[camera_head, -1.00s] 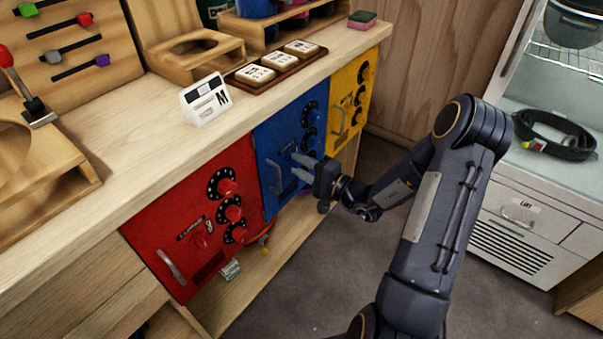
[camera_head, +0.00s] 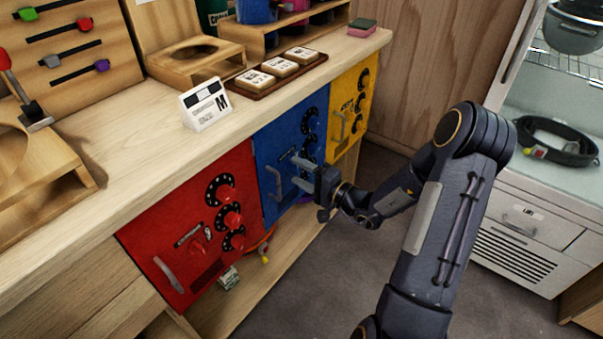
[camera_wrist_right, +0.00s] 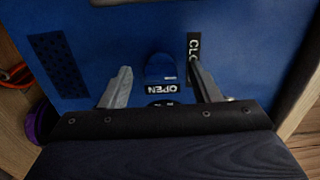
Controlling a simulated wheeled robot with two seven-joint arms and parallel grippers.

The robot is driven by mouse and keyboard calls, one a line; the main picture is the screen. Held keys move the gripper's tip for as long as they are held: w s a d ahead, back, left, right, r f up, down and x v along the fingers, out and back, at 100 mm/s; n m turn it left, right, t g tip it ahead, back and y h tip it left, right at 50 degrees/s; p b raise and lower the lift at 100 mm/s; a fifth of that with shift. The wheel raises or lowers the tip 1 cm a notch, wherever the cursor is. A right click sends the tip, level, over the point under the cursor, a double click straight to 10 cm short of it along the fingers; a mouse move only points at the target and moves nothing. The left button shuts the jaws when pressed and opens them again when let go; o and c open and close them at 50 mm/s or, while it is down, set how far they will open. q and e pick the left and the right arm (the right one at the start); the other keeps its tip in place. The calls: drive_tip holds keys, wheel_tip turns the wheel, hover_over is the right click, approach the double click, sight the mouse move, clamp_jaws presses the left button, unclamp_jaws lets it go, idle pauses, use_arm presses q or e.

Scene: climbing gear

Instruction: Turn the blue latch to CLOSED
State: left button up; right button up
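The blue locker door (camera_head: 268,148) is in the middle of the bench front, between a red and a yellow one. In the right wrist view, the blue latch (camera_wrist_right: 160,68) lies on the blue panel (camera_wrist_right: 230,45). An OPEN label (camera_wrist_right: 162,87) is just below it and a CLOSED label, partly hidden by a finger, is to its right (camera_wrist_right: 193,48). My right gripper (camera_head: 299,173) is open in front of the blue door. In the wrist view its fingers (camera_wrist_right: 160,88) are apart on either side of the latch, with nothing gripped. My left gripper is not in view.
The red locker (camera_head: 190,235) with dials and a handle is to the left, the yellow locker (camera_head: 349,100) to the right. The blue door's handle (camera_head: 273,183) is close to my gripper. A white M card (camera_head: 205,105) stands on the bench top. The floor (camera_head: 310,290) is clear.

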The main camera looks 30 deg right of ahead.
drive_tip(key=v, duration=0.8)
drive_tip(key=shift+w+a, duration=0.1)
idle(0.4)
